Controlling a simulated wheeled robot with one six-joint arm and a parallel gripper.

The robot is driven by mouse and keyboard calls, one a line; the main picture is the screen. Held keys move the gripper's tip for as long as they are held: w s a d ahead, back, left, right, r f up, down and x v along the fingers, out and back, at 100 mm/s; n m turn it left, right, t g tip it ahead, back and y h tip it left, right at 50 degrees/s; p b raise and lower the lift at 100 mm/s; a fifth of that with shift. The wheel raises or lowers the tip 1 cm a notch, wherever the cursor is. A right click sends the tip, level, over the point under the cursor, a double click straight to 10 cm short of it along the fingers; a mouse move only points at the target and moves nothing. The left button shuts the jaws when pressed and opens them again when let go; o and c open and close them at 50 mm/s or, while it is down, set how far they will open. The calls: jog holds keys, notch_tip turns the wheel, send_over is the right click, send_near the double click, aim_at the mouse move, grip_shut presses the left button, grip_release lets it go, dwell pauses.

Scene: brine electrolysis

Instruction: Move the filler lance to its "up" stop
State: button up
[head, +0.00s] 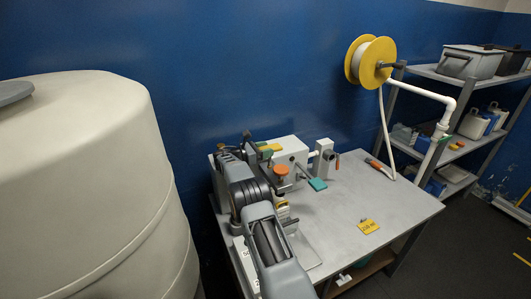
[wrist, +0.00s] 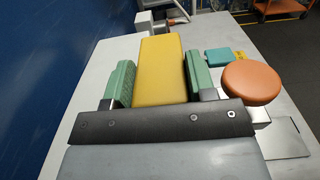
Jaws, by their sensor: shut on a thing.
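My gripper (wrist: 159,77) is shut on a yellow block (wrist: 162,58), with one green finger pad against each long side. The block looks like a handle, perhaps the filler lance's; the pictures do not show what it joins. In the head view the yellow block (head: 272,147) is a small patch by the white machine (head: 290,150) on the bench, and my arm hides much of that area. An orange round knob (wrist: 251,82) stands just right of my gripper; it also shows in the head view (head: 281,170). I cannot make out the "up" stop.
A teal pad (head: 318,184) lies right of the machine. The grey bench (head: 345,210) is mostly clear on its right, with a yellow tag (head: 368,226). A large cream tank (head: 85,190) stands left, a yellow hose reel (head: 371,62) and shelves (head: 470,80) at the back right.

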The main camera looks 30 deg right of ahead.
jog(key=o, duration=1)
jog(key=shift+r, duration=0.35)
jog(key=shift+o, duration=1.4)
jog(key=shift+f, duration=0.1)
jog(key=w+a+b, duration=0.2)
jog(key=a+b, duration=0.1)
jog(key=a, duration=1)
jog(key=shift+a, duration=0.35)
jog(key=shift+s, duration=0.1)
